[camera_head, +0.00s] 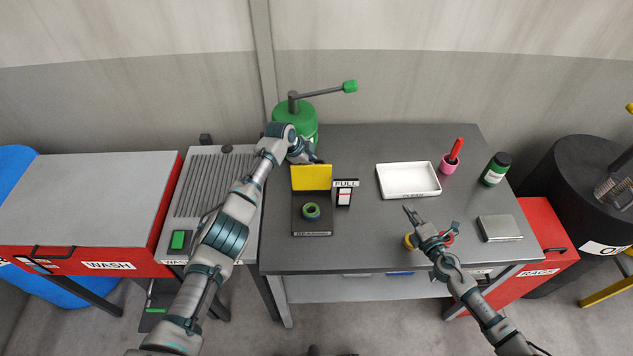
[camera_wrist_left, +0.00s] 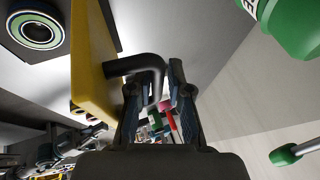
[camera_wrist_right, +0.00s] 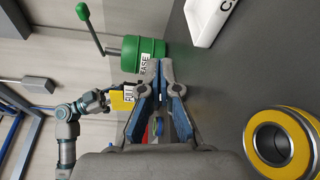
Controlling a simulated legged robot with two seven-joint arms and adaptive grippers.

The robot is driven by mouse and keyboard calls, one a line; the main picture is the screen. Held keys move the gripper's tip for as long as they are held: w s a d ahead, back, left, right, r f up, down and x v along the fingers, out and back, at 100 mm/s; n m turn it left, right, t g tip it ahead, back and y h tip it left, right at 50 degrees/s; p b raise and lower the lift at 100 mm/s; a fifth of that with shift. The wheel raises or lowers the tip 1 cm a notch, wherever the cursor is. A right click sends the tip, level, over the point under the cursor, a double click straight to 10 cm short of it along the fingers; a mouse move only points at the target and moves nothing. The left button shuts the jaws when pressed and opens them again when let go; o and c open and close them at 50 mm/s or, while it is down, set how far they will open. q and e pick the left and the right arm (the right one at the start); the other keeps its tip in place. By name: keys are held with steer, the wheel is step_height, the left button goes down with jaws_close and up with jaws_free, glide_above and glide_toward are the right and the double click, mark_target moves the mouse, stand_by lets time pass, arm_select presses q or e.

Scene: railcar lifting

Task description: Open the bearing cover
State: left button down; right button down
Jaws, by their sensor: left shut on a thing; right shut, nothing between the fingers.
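The yellow bearing cover (camera_head: 311,176) stands upright at the back edge of a dark box (camera_head: 298,222), so the box is open. A bearing with a green and blue ring (camera_head: 311,211) lies inside; it also shows in the left wrist view (camera_wrist_left: 35,30). The cover's black bent handle (camera_wrist_left: 128,66) is on its far side. My left gripper (camera_wrist_left: 160,78) is shut on this handle, behind the cover. My right gripper (camera_head: 410,211) is shut and empty above the table, right of the box. In its own view (camera_wrist_right: 156,68) the fingertips meet.
A "FULL" gauge (camera_head: 345,192) stands right of the box. A green grease drum (camera_head: 295,118) with a lever is behind. A white tray (camera_head: 408,166), pink cup (camera_head: 448,164), green jar (camera_head: 495,170) and grey block (camera_head: 499,228) stand right. A yellow-ringed bearing (camera_wrist_right: 290,118) lies below my right gripper.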

arm_select(q)
steer(key=shift+w+a+f, duration=0.15)
steer(key=shift+a+f, duration=0.1)
steer(key=shift+f, duration=0.15)
arm_select(e)
steer(key=s+a+r+n+g+y, duration=0.2)
steer(key=a+r+y, duration=0.15)
steer(key=a, duration=0.75)
steer(key=s+a+r+n+g+y, duration=0.15)
steer(key=a+y, duration=0.35)
steer(key=a, duration=0.6)
glide_toward(309, 172)
steer(key=shift+s+a+x, duration=0.15)
steer(key=shift+x, duration=0.85)
steer(key=shift+s+a+x, duration=0.1)
steer(key=shift+x, duration=0.9)
steer(key=shift+s+a+x, duration=0.15)
steer(key=shift+x, duration=0.85)
steer(key=shift+f, duration=0.1)
steer(key=shift+w+d, duration=0.15)
steer(key=shift+w, duration=0.5)
arm_select(q)
steer(key=shift+d, duration=0.1)
